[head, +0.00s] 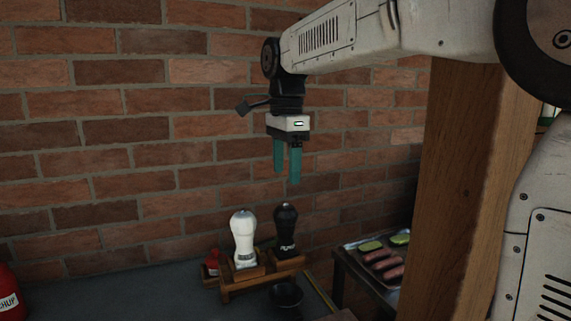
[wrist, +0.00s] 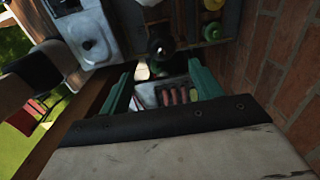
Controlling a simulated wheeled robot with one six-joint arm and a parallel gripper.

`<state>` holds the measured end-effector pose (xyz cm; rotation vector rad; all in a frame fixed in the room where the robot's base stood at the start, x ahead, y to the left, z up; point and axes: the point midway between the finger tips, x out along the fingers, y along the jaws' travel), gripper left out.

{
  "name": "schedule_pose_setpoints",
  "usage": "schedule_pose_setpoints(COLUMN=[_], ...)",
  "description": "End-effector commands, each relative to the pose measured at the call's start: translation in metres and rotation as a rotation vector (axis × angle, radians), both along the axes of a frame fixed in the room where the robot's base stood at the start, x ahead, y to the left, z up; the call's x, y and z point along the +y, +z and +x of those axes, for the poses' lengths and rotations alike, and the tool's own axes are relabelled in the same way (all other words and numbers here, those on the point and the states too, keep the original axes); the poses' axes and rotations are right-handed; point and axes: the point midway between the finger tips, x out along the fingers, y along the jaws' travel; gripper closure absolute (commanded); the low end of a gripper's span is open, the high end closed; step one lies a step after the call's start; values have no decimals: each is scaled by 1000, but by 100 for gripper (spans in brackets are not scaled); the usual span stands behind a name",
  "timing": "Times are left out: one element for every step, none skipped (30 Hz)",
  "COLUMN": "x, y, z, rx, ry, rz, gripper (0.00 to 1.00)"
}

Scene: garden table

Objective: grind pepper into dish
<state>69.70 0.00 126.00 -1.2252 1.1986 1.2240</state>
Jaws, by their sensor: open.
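A black grinder (head: 286,230) with pale lettering stands upright in a low wooden rack (head: 262,275); I take it to be the pepper grinder. A white grinder (head: 243,238) stands to its left in the same rack. A small dark bowl (head: 287,295) sits on the dark tabletop in front of the rack; it may be the dish, and its contents are too dark to tell. My gripper (head: 287,176) is above the black grinder, pointing down, with its teal fingers apart and nothing between them. The fingers also show in the wrist view (wrist: 161,72).
A small red bottle (head: 212,263) stands at the rack's left end. A ketchup bottle (head: 8,292) is at the far left. A tray of sausages and green slices (head: 385,258) is at the right, beside a wooden post (head: 455,190). A brick wall (head: 120,130) stands behind.

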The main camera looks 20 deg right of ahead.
Motion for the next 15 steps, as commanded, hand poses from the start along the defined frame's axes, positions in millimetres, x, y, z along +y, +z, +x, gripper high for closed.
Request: schedule_pose_setpoints(x=[1, 1, 1, 1, 1, 1, 1, 1, 1, 1, 1, 1, 1, 1, 1], y=[0, 0, -2, -3, -4, -6, -8, -10, -14, -16, -19, -22, -24, -26, -30], z=[3, 3, 4, 4, 4, 4, 3, 3, 3, 3, 3, 3, 3, 3, 3], rx=[2, 2, 2, 2, 2, 2, 3, 3, 3, 3, 3, 3, 3, 3, 3], ry=[-13, -19, -24, -25, -25, -24, -24, -23, -23, -23, -23, -23, -22, -22, -22], rz=[0, 0, 0, 0, 0, 0, 0, 0, 0, 0, 0, 0, 0, 0, 0], gripper=[36, 36, 36, 36, 36, 36, 36, 36, 36, 36, 36, 36, 36, 36, 36])
